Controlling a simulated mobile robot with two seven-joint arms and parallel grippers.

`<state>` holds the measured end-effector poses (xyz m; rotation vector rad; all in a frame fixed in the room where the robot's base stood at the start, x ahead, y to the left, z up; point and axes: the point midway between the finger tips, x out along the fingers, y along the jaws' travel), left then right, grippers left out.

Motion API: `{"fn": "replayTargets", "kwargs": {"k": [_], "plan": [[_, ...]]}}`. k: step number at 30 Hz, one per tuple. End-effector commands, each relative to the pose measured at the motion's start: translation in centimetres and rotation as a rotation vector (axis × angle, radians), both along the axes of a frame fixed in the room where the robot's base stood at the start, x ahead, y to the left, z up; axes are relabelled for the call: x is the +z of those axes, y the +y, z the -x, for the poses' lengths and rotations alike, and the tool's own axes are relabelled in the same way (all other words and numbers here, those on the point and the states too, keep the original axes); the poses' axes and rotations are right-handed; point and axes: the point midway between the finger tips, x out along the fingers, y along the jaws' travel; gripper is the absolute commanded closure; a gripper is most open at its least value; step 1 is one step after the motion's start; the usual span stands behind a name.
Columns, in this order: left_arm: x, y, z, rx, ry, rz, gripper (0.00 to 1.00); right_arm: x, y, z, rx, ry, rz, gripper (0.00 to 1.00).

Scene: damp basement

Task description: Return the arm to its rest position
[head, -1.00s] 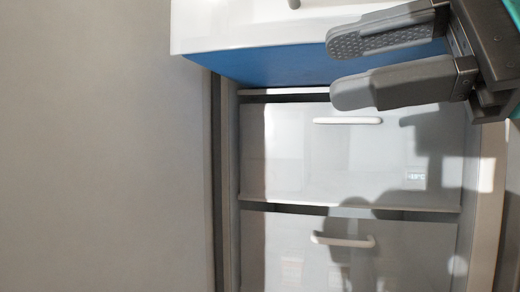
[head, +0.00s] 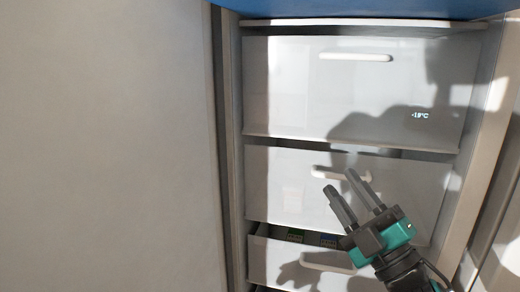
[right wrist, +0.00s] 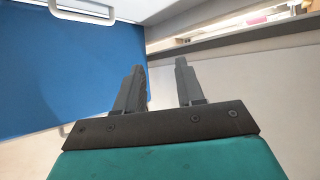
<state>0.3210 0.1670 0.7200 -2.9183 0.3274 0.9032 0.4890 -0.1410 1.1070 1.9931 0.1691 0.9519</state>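My right gripper (head: 341,192) is in front of the white drawers in the head view. Its two dark fingers are parted and nothing is between them. In the right wrist view the fingers (right wrist: 157,85) also stand apart and empty, with a blue panel to their left. The arm reaches in from the lower right. My left gripper is in no view.
A freezer has stacked white drawers: an upper one (head: 300,85), a middle one (head: 270,185), and a lower one (head: 275,262) pulled out a little, with green and blue items inside. A blue edge (head: 400,8) lies above. A plain pale surface (head: 100,150) fills the left.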

Motion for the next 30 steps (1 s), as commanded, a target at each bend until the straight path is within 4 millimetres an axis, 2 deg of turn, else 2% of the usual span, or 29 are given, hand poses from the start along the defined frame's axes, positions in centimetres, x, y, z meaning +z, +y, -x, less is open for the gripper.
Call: {"fn": "replayTargets", "kwargs": {"k": [1,4,7,9,12,15,18,21,30], "plan": [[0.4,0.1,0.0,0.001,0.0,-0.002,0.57,-3.6,-0.7,-0.2,-0.013,0.148,-0.075,0.62],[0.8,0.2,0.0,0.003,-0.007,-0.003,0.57,-11.0,-2.0,0.3,-0.047,0.429,-0.222,0.62],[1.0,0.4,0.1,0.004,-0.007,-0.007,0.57,-18.4,-3.0,2.4,-0.095,0.696,-0.36,0.62],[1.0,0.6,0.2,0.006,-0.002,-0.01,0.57,-23.3,-3.5,4.7,-0.133,0.872,-0.45,0.62],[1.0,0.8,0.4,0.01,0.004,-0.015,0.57,-29.1,-3.8,8.6,-0.187,1.091,-0.563,0.62],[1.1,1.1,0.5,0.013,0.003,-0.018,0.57,-33.3,-3.8,12.5,-0.238,1.262,-0.651,0.62],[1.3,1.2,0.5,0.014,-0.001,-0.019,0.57,-35.9,-3.8,15.4,-0.274,1.374,-0.709,0.62],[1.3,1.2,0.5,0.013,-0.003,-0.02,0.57,-37.2,-3.7,17.0,-0.295,1.434,-0.743,0.62],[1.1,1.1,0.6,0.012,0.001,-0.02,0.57,-37.6,-3.7,17.5,-0.3,1.45,-0.751,0.62]]}}
